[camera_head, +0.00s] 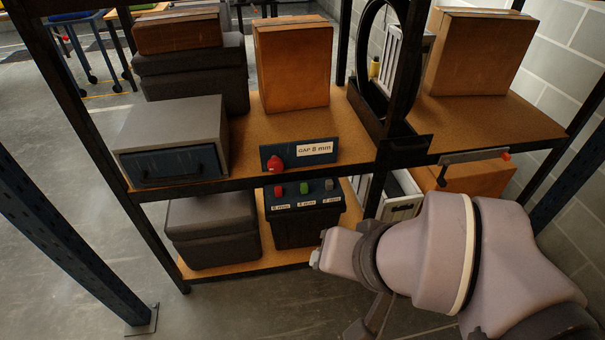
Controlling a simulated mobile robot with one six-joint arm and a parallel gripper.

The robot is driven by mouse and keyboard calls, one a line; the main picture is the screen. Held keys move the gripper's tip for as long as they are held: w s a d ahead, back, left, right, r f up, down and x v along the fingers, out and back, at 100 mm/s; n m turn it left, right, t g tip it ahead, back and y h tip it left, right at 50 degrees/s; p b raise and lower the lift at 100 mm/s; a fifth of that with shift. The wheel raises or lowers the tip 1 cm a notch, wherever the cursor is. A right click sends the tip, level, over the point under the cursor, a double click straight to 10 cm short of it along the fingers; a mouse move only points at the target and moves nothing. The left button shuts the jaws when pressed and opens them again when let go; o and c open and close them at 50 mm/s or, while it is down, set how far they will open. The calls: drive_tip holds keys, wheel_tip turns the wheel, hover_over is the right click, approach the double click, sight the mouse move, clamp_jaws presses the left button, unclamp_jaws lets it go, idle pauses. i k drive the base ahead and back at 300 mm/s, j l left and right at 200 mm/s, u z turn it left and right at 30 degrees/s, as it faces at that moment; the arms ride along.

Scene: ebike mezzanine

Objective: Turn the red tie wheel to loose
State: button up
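A red knob (275,164) sits on the left part of a dark blue panel marked "GAP 8 mm" (322,150), on the front of the upper shelf. It is the red part most like a wheel; no "loose" mark is readable. A smaller red piece (278,191) stands beside a green and a grey one on a dark box on the lower shelf. My arm reaches in from the lower right. Dark parts that seem to be my gripper (366,322) show at the bottom edge, below and right of the knob and apart from it. Its fingers are not clear.
A grey case (174,124) stands left of the panel, and a brown box (293,62) behind it. A dark wheel rim (368,50) stands upright to the right. A red-tipped metal bar (470,157) is on the right shelf edge. Dark shelf posts flank the shelves; floor is open at left.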

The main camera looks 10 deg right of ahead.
sight(275, 164)
drive_tip(key=i+j, duration=0.1)
drive_tip(key=j, duration=0.45)
drive_tip(key=i+j+z, duration=0.1)
drive_tip(key=j, duration=0.45)
drive_tip(key=j+z, duration=0.1)
drive_tip(key=j, duration=0.45)
drive_tip(key=i+l, duration=0.2)
drive_tip(key=i+l+u, duration=0.15)
drive_tip(key=i, duration=0.25)
